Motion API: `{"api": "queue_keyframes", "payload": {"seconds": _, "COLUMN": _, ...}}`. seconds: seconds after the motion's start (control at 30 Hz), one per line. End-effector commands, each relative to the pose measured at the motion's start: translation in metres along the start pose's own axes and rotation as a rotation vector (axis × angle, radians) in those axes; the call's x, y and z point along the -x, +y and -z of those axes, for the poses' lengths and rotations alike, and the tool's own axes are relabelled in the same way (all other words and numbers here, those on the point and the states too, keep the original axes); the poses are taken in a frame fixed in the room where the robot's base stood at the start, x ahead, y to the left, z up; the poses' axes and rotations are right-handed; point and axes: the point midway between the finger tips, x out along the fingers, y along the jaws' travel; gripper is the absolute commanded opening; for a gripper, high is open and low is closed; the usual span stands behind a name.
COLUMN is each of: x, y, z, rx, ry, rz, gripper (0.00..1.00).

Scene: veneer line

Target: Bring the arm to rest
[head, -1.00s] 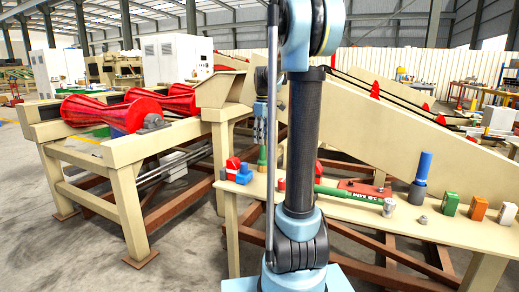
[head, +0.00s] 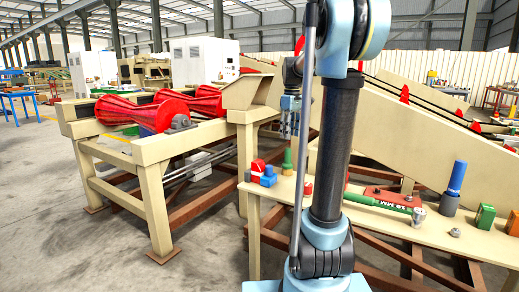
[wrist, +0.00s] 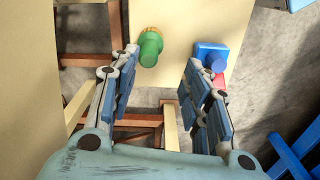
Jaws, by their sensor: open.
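My arm stands upright in the middle of the head view, with its dark forearm tube in front of the bench. My gripper (head: 289,128) hangs fingers-down behind it, above the left end of the bench (head: 262,192). In the wrist view my gripper (wrist: 160,58) is open, with nothing held between its spread fingers. A green upright piece (head: 287,161) stands on the bench below it; it also shows near the left fingertip in the wrist view (wrist: 149,48). A blue piece (head: 268,177) stands beside it and shows near the right fingertip (wrist: 211,55).
A red piece (head: 257,167) sits by the blue one. A green-handled tool (head: 378,203), a blue-topped cylinder (head: 453,188) and a green block (head: 485,216) lie further right. A roller stand with red rollers (head: 140,112) is at left. Open floor (head: 45,190) lies beyond it.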

Motion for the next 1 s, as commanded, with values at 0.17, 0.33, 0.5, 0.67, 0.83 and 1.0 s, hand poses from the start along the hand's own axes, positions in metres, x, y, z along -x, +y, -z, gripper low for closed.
{"api": "queue_keyframes", "payload": {"seconds": 0.17, "x": -0.013, "y": -0.039, "z": -0.036, "rx": -0.095, "ry": 0.018, "rz": -0.019, "gripper": 0.44}}
{"api": "queue_keyframes", "payload": {"seconds": 0.33, "x": -0.031, "y": -0.074, "z": -0.069, "rx": -0.193, "ry": 0.037, "rz": -0.036, "gripper": 0.44}}
{"api": "queue_keyframes", "payload": {"seconds": 0.5, "x": -0.055, "y": -0.108, "z": -0.102, "rx": -0.291, "ry": 0.058, "rz": -0.051, "gripper": 0.44}}
{"api": "queue_keyframes", "payload": {"seconds": 0.67, "x": -0.082, "y": -0.138, "z": -0.131, "rx": -0.383, "ry": 0.079, "rz": -0.063, "gripper": 0.44}}
{"api": "queue_keyframes", "payload": {"seconds": 0.83, "x": -0.116, "y": -0.168, "z": -0.161, "rx": -0.48, "ry": 0.104, "rz": -0.074, "gripper": 0.44}}
{"api": "queue_keyframes", "payload": {"seconds": 1.0, "x": -0.154, "y": -0.195, "z": -0.189, "rx": -0.575, "ry": 0.13, "rz": -0.082, "gripper": 0.44}}
